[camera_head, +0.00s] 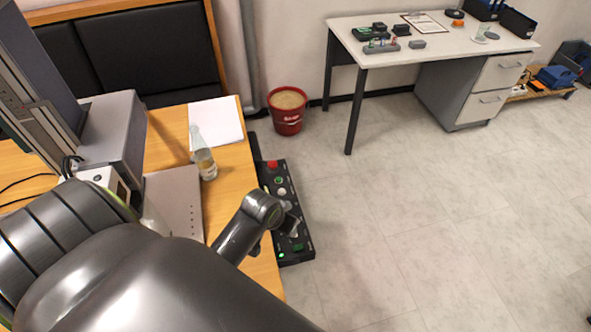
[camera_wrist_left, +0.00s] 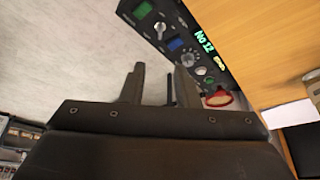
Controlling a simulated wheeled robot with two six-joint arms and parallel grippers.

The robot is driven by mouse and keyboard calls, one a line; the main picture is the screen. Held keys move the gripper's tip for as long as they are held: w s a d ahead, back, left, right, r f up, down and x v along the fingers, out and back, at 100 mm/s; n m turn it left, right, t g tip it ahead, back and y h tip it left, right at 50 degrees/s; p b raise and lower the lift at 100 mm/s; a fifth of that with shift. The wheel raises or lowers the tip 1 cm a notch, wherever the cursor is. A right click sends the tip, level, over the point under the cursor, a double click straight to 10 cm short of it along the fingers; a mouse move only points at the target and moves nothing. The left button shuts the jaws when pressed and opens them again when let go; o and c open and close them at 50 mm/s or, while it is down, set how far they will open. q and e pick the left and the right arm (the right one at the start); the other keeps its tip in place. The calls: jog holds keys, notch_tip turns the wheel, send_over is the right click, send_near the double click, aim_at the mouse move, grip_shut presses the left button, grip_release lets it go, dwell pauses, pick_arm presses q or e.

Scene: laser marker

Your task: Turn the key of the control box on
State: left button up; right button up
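The control box (camera_head: 288,248) is a long black panel beside the right edge of the wooden table, with a red button at its far end and green lights at its near end. It also shows at the top of the left wrist view (camera_wrist_left: 172,12). There a silver switch or key (camera_wrist_left: 160,28) stands out between green and blue parts; I cannot tell for sure that it is the key. My left gripper (camera_wrist_left: 160,78) is open, its two fingers apart, with the panel beyond the fingertips. A thin dark upright shows between them. In the head view my left arm partly covers the box.
The wooden table (camera_head: 236,160) holds a bottle (camera_head: 203,160), paper (camera_head: 216,122) and a grey machine (camera_head: 113,130). A red bucket (camera_head: 287,112) stands by the wall. A white desk (camera_head: 440,44) with small items is at the back. The floor right of the box is clear.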

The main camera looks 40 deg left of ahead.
pick_arm(q)
jog(key=b+x, duration=0.1)
jog(key=x, duration=1.3)
jog(key=shift+f, duration=0.4)
grip_shut()
